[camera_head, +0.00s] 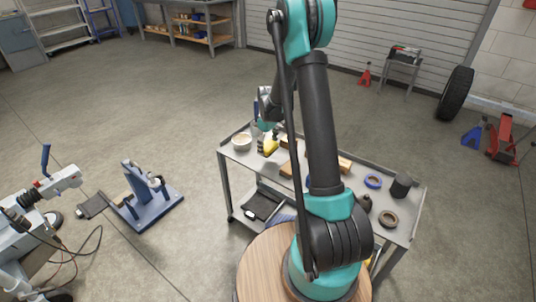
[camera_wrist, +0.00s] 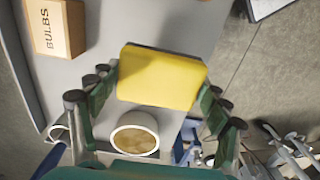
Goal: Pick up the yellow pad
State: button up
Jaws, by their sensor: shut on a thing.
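The yellow pad (camera_wrist: 160,78) is a rounded block with a darker edge along its far side. It sits between the two fingers of my gripper (camera_wrist: 158,92) in the wrist view, and the fingers are shut on its two short sides. In the head view the pad (camera_head: 270,143) shows small and yellow at the gripper, over the left part of the grey cart, partly hidden by dark fingers. Its exact height over the cart top cannot be told.
A blue stand (camera_head: 150,207) is on the floor left.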

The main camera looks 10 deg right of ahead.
aim_at(268, 145)
notch_tip(268, 145, up, 14)
dwell(0.3)
jog(key=shift+f, duration=0.1)
